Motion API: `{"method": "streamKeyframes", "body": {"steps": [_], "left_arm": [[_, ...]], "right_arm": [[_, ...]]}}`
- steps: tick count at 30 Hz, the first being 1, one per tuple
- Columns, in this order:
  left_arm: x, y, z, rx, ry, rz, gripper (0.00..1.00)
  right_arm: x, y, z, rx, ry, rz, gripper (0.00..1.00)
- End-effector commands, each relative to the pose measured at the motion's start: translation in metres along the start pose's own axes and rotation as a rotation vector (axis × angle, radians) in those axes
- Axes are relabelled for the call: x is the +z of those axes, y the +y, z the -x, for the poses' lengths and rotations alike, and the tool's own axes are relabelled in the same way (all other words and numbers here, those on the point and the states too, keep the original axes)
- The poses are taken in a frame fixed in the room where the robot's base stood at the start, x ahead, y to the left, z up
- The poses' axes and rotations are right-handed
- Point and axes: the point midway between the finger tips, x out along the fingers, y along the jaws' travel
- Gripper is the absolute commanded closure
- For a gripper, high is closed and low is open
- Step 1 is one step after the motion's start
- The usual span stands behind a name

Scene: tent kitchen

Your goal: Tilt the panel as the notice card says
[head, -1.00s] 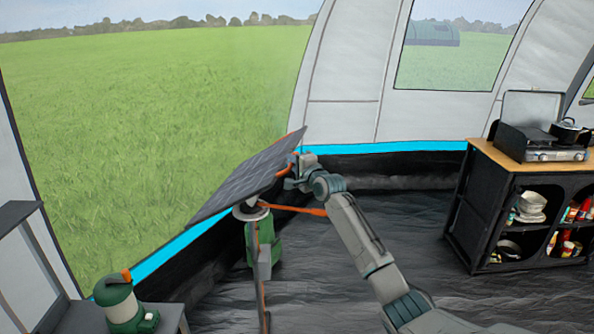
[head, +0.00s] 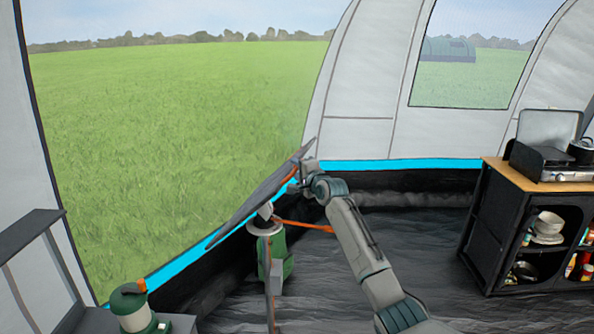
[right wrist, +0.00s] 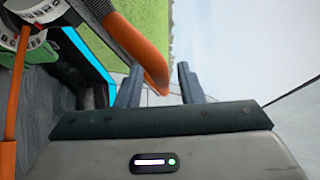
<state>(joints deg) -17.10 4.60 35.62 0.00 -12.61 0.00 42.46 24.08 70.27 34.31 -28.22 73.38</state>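The dark solar panel (head: 252,203) stands on a post in the head view and shows nearly edge-on, its upper end leaning right. A pale round collar (head: 265,228) sits below it; in the right wrist view a white marked dial (right wrist: 30,42) shows at the upper left, its marks too small to read surely. My right gripper (head: 303,170) is at the panel's upper right end. In the right wrist view an orange handle (right wrist: 138,52) reaches between its fingers (right wrist: 160,88), with a gap beside the right finger. My left gripper and the notice card are not in view.
A cabinet (head: 493,235) with a stove (head: 548,160) is at right. The floor between is clear.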

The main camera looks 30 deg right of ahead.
Motion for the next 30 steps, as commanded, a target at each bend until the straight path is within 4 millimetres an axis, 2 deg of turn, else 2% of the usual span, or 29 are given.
{"method": "streamKeyframes", "body": {"steps": [7, 21, 25, 30], "left_arm": [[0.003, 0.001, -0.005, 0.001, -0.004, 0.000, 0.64], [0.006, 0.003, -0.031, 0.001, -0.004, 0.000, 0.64], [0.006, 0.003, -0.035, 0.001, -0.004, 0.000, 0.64], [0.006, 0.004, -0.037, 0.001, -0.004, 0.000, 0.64]], "right_arm": [[-0.001, 0.002, 0.011, 0.000, 0.000, 0.002, 0.66], [0.000, 0.003, 0.087, 0.000, 0.000, 0.004, 0.66], [0.000, 0.002, 0.100, 0.000, 0.000, 0.003, 0.66], [0.000, 0.001, 0.108, 0.001, 0.000, 0.001, 0.66]]}}
